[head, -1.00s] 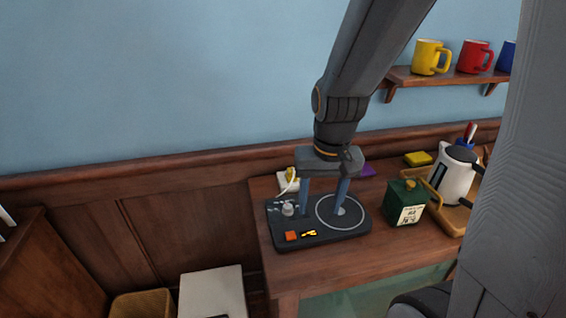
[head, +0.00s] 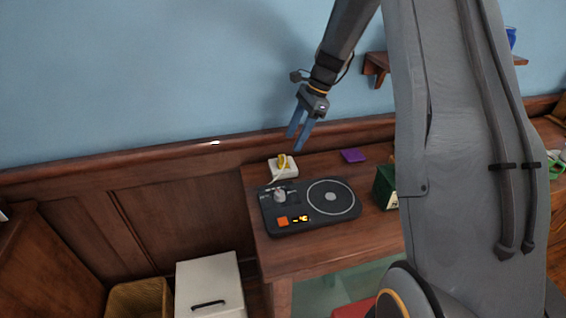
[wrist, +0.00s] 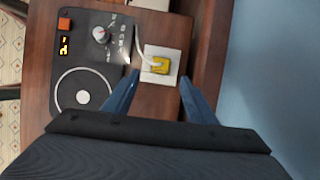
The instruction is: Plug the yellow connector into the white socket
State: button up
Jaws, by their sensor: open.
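The yellow connector (head: 282,160) sits at the white socket (head: 291,170) on the back left part of the wooden table. In the wrist view the yellow connector (wrist: 160,64) lies over the middle of the white socket plate (wrist: 149,78), with a pale cable leading away from it. I cannot tell how deep it is seated. My gripper (head: 299,143) is open and empty, raised above the table's back edge, with its blue fingers pointing down. In the wrist view its fingertips (wrist: 158,80) are spread to either side of the socket, apart from it.
A black turntable-like device (head: 331,197) with a knob and orange button is in front of the socket. A purple pad (head: 353,155) lies at the back. A green box (head: 385,187) stands right, partly behind my arm. The wall is close behind the table.

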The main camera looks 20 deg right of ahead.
aim_at(284, 157)
jog(key=shift+w+d, duration=0.1)
jog(key=shift+w, duration=0.1)
jog(key=shift+p+x, duration=0.35)
jog(key=shift+x, duration=0.95)
jog(key=p+x, duration=0.1)
jog(key=x, duration=0.1)
jog(key=p+x, duration=0.1)
jog(key=x, duration=0.1)
jog(key=shift+s+a+r, duration=0.15)
jog(key=shift+a, duration=0.2)
jog(key=shift+a+f, duration=0.2)
jog(key=shift+f, duration=0.45)
